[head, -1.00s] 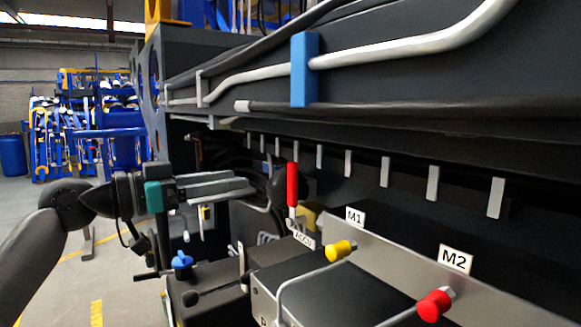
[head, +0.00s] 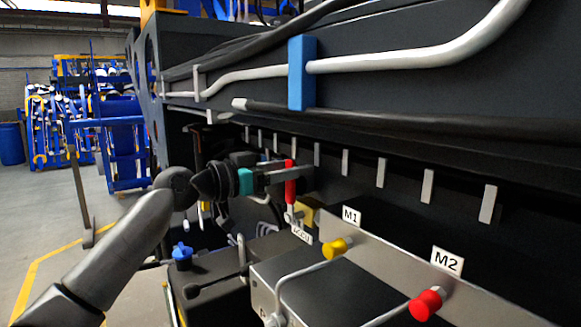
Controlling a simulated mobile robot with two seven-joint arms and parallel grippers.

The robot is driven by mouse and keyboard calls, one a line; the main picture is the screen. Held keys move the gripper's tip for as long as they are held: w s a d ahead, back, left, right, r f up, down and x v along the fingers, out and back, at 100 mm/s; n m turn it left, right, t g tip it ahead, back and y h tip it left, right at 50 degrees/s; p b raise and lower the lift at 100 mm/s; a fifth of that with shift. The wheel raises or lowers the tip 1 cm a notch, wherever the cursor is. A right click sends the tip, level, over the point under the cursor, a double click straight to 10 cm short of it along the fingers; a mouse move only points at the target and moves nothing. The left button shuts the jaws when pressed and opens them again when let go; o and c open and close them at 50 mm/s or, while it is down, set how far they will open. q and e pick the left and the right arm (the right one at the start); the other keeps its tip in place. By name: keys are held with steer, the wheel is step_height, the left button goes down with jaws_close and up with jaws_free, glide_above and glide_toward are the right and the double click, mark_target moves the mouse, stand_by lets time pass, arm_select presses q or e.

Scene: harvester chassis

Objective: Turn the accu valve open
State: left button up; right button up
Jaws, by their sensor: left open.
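The accu valve's red handle (head: 290,183) stands upright above a yellowish valve body (head: 308,213), beside a white label (head: 301,235) that reads ACCU. My left gripper (head: 297,178) comes in from the left with its fingers pointing right and reaches the red handle. It is open. One finger shows behind the handle and the other in front of or beside it; whether they touch the handle I cannot tell. My right gripper is not in view.
A yellow knob (head: 336,249) by label M1 and a red knob (head: 427,303) by label M2 sit on the grey block at right. A blue knob (head: 181,252) is lower left. A dark beam with pipes and a blue clamp (head: 301,72) runs overhead.

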arm_select(q)
steer(key=shift+c, duration=0.3)
jaws_close()
stand_by(1.1)
